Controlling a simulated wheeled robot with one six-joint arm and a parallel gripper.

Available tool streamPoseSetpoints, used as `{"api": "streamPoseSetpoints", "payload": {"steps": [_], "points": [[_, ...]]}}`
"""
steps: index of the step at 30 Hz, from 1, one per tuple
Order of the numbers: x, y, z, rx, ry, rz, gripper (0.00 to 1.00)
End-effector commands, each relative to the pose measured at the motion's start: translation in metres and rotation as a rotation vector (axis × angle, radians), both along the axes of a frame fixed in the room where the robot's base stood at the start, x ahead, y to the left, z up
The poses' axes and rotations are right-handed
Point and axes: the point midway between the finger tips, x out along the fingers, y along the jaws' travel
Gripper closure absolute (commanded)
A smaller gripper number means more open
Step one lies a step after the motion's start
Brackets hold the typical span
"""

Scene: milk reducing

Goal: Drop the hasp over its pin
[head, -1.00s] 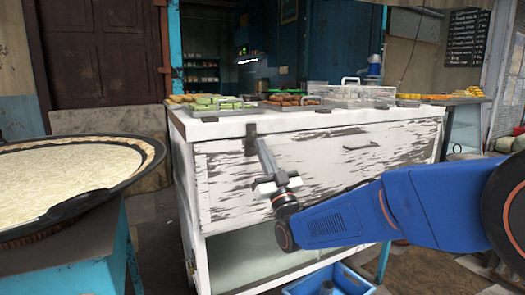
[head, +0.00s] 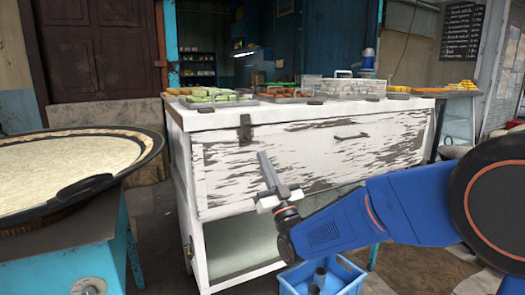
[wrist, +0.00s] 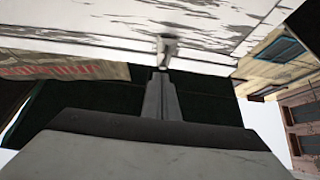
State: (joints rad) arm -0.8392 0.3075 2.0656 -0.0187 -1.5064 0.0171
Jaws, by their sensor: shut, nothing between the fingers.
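The hasp (head: 245,129) is a dark metal strap at the top left of the white chest's front (head: 310,155). It hangs down from near the top edge, close to the front face. In the wrist view the hasp (wrist: 168,46) appears as a small grey piece against the white boards, just beyond my fingertips. I cannot make out the pin or whether the hasp sits over it. My gripper (head: 263,156) is shut and empty, with its fingertips below and right of the hasp, apart from it in the head view. The closed fingers also show in the wrist view (wrist: 161,80).
Trays of food (head: 215,97) and a clear case (head: 345,88) stand on the chest top. A round pan (head: 75,165) is on a blue stand at the left. A blue crate (head: 345,275) with bottles sits on the floor. Open floor lies between stand and chest.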

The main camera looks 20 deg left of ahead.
Motion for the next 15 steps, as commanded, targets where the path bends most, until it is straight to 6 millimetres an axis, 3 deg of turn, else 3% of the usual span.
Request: {"api": "streamPoseSetpoints", "payload": {"steps": [6, 15], "points": [[-0.005, -0.005, -0.03, -0.002, 0.001, 0.0, 1.0], [-0.007, -0.008, -0.041, 0.0, 0.0, 0.0, 1.0]]}}
